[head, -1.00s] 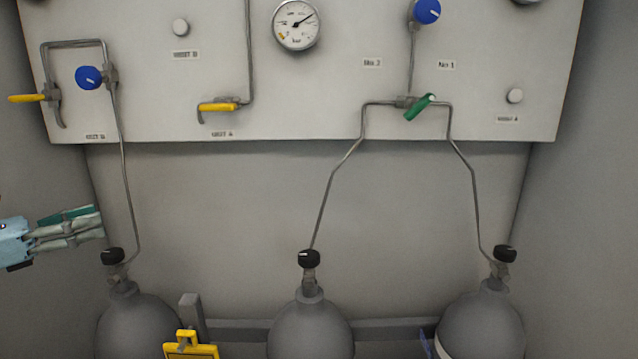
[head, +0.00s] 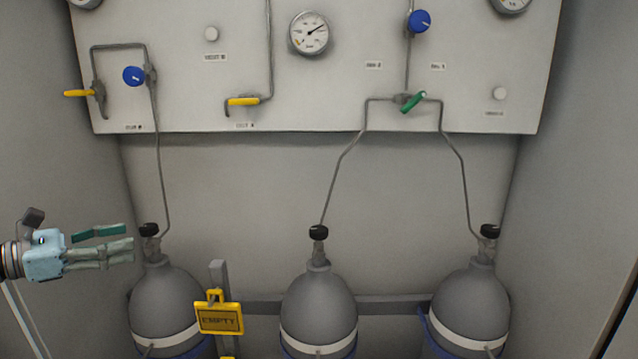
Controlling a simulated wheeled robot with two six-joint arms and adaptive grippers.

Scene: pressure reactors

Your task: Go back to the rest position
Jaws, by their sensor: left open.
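My left gripper (head: 118,240) comes in from the left edge, with a pale blue body and grey and green fingers. Its fingers are parted and I see nothing between them. The fingertips point right, in front of or beside the black valve knob (head: 149,230) of the left cylinder (head: 165,297); I cannot tell whether they touch. My right gripper is not in view.
A grey panel (head: 320,95) carries blue knobs (head: 133,76), yellow levers (head: 243,101), a green lever (head: 413,102) and a gauge (head: 309,33). Middle (head: 318,295) and right (head: 470,300) cylinders stand below. A yellow EMPTY sign (head: 219,317) hangs near the left cylinder.

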